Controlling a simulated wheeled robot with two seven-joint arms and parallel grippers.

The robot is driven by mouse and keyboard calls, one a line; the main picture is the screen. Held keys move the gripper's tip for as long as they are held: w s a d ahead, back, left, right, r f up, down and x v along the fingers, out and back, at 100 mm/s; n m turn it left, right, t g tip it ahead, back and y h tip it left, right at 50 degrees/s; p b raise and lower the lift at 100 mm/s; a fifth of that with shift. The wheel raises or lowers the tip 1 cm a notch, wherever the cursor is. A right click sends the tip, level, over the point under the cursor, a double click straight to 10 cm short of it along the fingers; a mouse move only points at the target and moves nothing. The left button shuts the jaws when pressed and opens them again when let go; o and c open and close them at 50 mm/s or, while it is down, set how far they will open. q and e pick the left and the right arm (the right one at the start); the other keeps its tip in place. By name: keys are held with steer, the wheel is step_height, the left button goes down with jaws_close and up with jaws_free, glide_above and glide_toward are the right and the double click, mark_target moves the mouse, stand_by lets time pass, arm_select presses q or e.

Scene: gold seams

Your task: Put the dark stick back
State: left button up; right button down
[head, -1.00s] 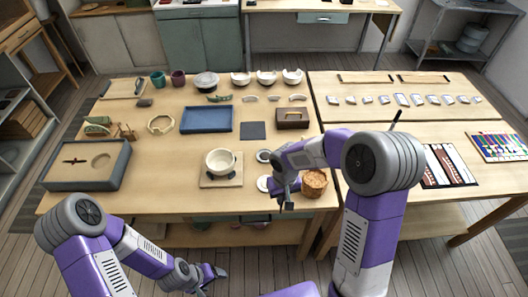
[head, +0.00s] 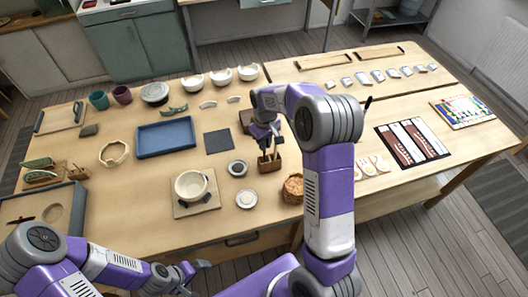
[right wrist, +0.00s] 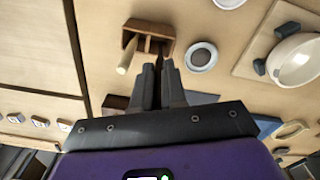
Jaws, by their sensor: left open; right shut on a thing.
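A small brown wooden holder (head: 270,165) with open compartments stands on the table. A pale stick (right wrist: 126,55) leans out of one compartment in the right wrist view, which also shows the holder (right wrist: 160,28). My right gripper (head: 265,139) points down just above and behind the holder in the head view. Its fingers (right wrist: 157,68) are nearly together, shut on a thin thing. I take this for the dark stick, but it hardly shows between the dark fingers. I cannot tell whether it touches the holder. My left gripper (head: 196,268) is open and empty, low in front of the table.
A woven basket (head: 293,190) stands right of the holder. A small grey dish (head: 238,168) and a pale disc (head: 247,198) lie left of it. A white bowl (head: 188,185) stands on a board. A blue tray (head: 165,137) and dark mat (head: 219,141) lie behind.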

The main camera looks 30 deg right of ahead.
step_height(320, 180, down, 4)
steer(key=shift+f, duration=0.15)
steer(key=shift+b, duration=0.3)
steer(key=c, duration=1.6)
jaws_free()
steer(key=shift+f, duration=0.15)
steer(key=shift+c, duration=0.2)
steer(key=shift+o, duration=0.9)
